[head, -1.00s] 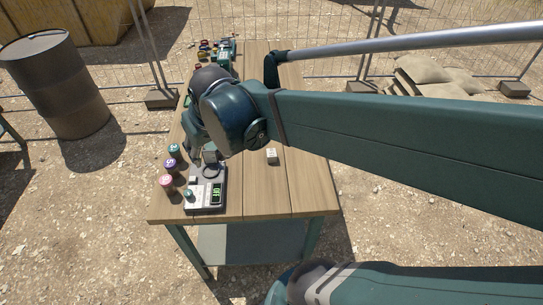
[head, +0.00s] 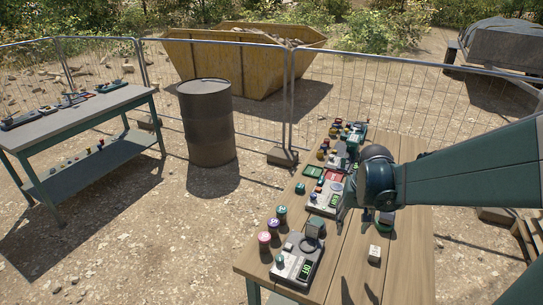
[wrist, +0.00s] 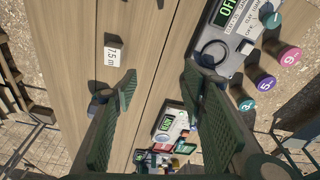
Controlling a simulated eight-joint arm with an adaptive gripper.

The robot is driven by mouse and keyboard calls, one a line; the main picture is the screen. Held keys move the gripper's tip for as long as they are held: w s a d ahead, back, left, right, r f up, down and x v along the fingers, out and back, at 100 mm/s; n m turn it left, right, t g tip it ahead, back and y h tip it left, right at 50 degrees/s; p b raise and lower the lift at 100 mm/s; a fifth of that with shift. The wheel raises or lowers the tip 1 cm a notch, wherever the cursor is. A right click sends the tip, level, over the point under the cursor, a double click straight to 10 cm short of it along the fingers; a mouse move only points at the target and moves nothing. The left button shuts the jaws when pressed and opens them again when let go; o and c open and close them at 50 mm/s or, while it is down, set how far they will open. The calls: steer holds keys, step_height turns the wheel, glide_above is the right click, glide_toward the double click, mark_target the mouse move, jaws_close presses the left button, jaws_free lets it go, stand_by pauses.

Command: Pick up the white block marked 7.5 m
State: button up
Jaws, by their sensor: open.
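The small white block (head: 374,254) stands on the wooden table, right of the front device in the head view. In the wrist view the white block (wrist: 114,56) shows a dark printed label that looks like 7.5 m. My gripper (wrist: 158,85) is open, with bare table between its two fingers. The block lies beyond the left fingertip in that view, outside the gap and apart from it. In the head view my gripper is partly hidden by my wrist.
A grey device (head: 297,262) with a lit display sits left of the block, with several coloured round knobs (head: 273,225) beside it. More devices (head: 325,196) stand farther back. Bare planks (head: 405,265) lie right of the block. A drum (head: 206,120) stands beyond the table.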

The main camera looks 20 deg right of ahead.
mark_target(375, 252)
steer(key=s+d+f, duration=0.1)
steer(key=d+f, duration=0.2)
steer(key=s+d+f+m+g, duration=0.1)
steer(key=d+f, duration=0.2)
steer(key=d, duration=0.1)
steer(key=s+d+f+m+y, duration=0.1)
steer(key=d+f, duration=0.2)
steer(key=d, duration=0.1)
steer(key=shift+d+g, duration=0.25)
steer(key=shift+g, duration=0.15)
steer(key=shift+f, duration=0.15)
steer(key=shift+w+f, duration=0.1)
steer(key=shift+f, duration=1.05)
steer(key=shift+f, duration=0.1)
steer(key=shift+f+b, duration=0.3)
steer(key=shift+f, duration=2.2)
steer(key=c, duration=0.9)
